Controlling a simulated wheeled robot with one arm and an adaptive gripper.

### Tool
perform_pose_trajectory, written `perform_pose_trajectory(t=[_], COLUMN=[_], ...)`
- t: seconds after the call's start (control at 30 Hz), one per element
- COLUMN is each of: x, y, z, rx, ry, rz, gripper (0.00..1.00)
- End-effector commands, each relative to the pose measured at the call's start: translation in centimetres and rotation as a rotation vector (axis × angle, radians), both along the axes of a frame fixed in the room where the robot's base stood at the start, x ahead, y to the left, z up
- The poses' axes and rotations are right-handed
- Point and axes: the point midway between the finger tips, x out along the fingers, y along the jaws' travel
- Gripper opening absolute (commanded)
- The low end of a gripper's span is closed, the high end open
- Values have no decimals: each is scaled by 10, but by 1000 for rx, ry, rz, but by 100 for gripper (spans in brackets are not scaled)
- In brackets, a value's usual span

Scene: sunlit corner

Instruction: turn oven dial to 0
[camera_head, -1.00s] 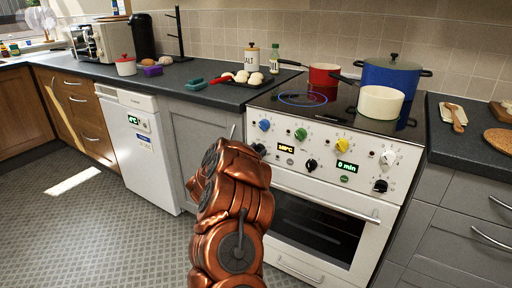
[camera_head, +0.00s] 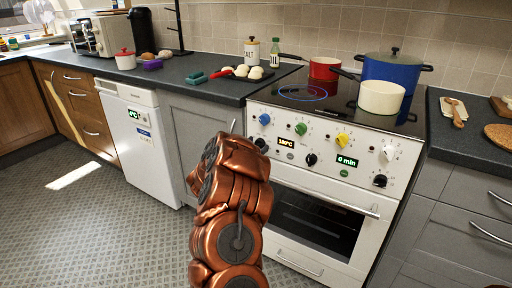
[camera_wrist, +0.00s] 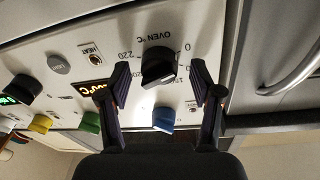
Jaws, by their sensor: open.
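The oven dial (camera_wrist: 158,66) is a black knob under the "OVEN °C" label in the wrist view, which is upside down. In the head view, the dial (camera_head: 261,144) is at the left of the white oven panel, below the blue knob. My gripper (camera_wrist: 160,70) is open, with one finger on each side of the dial. I cannot tell whether the fingers touch it. The dial's exact setting is unclear. In the head view, the oven display (camera_head: 286,143) appears to read 180°C. My copper-coloured arm hides most of my gripper there.
Blue (camera_head: 264,119), green (camera_head: 301,128) and yellow (camera_head: 342,140) knobs line the panel nearby. The oven door handle (camera_head: 325,199) sticks out below. A cream pot (camera_head: 381,98), a red pan (camera_head: 325,69) and a blue pot (camera_head: 392,75) stand on the hob. The floor at left is clear.

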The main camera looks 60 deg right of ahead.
Motion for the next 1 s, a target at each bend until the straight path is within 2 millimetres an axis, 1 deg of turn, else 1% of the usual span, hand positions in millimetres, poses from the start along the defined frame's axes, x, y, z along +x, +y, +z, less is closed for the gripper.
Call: perform_pose_trajectory(t=[0.17,0.27,0.37,0.5,0.7,0.83,1.0], x=[0,1,2,4,6,7,6], y=[2,11,25,54,90,107,117], z=[0,-1,-3,-5,-9,-11,-11], rx=[0,0,2,2,2,2,0], ry=[0,-1,0,-1,-1,1,0], rz=[0,0,2,6,4,3,0], gripper=[65,65,65,65,65,65,65])
